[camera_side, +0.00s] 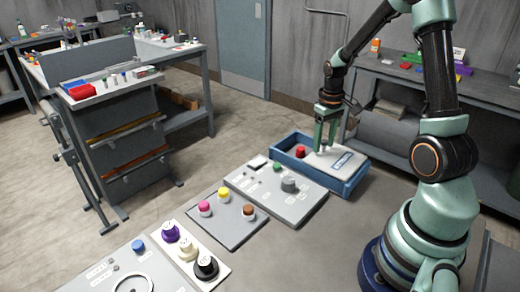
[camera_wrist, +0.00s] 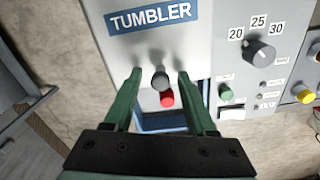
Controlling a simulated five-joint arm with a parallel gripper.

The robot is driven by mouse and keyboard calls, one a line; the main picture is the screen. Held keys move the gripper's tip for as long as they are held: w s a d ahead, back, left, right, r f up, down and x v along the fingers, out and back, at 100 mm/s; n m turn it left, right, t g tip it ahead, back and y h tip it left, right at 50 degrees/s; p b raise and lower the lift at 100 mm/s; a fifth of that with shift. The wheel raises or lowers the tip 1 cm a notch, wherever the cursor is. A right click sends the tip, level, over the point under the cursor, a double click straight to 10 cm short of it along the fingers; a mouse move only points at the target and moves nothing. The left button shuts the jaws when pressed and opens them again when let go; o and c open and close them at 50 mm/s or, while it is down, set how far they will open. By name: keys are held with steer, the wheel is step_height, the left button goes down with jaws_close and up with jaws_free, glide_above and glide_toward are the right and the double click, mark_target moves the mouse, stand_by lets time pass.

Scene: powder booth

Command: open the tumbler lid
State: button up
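The tumbler is a blue open-topped box (camera_side: 345,188) with a pale grey lid (camera_side: 352,167) lying over its right part in the side view. The lid carries a blue TUMBLER label, which also shows in the wrist view (camera_wrist: 150,18). The box's left part is uncovered, and a red piece (camera_side: 300,152) shows there; it also shows in the wrist view (camera_wrist: 167,100). A dark grey knob (camera_wrist: 159,79) stands near the lid's edge. My gripper (camera_side: 325,149) is over that edge. In the wrist view its green fingers (camera_wrist: 160,73) are apart on either side of the knob, with visible gaps.
A grey panel (camera_side: 255,190) with a dial (camera_side: 289,185) and a green button (camera_side: 277,167) adjoins the box. More panels with coloured knobs extend toward the lower left. A workbench (camera_side: 400,75) stands behind my arm.

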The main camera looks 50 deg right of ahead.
step_height(320, 180, up, 12)
stand_by(0.6)
steer(key=s+a+r+n+t, duration=0.1)
steer(key=s+a+r+t, duration=0.1)
steer(key=a, duration=0.8)
steer(key=s+a+r+n+t, duration=0.2)
steer(key=a+r+t, duration=0.1)
steer(key=a, duration=0.8)
steer(key=shift+r+t, duration=0.3)
